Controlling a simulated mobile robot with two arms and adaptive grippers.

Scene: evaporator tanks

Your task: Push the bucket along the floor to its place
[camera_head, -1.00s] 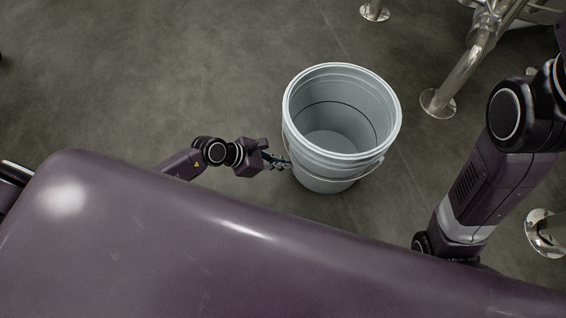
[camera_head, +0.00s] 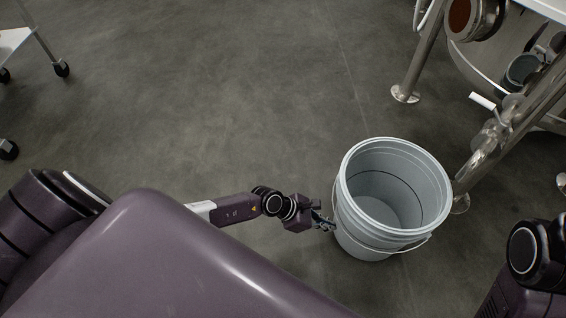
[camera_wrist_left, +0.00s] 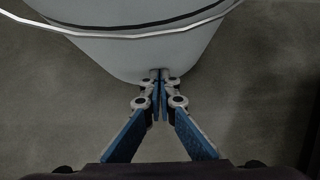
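The bucket (camera_head: 365,238) is pale grey-white, empty and upright on the floor, with a thin wire handle hanging at its rim. My left gripper (camera_head: 330,222) is at the bucket's left side, low on its wall. In the left wrist view the gripper (camera_wrist_left: 159,80) has its blue fingers together, with their tips at the lower wall of the bucket (camera_wrist_left: 140,52). The tips touch or nearly touch it, and nothing shows between them. Part of my right arm shows at the lower right, but its gripper is out of view.
A metal tank stand with steel legs (camera_head: 405,92) stands at the right, one leg close to the bucket's right side. A white wheeled cart (camera_head: 20,40) is at the upper left. The grey floor (camera_head: 220,80) between them is clear.

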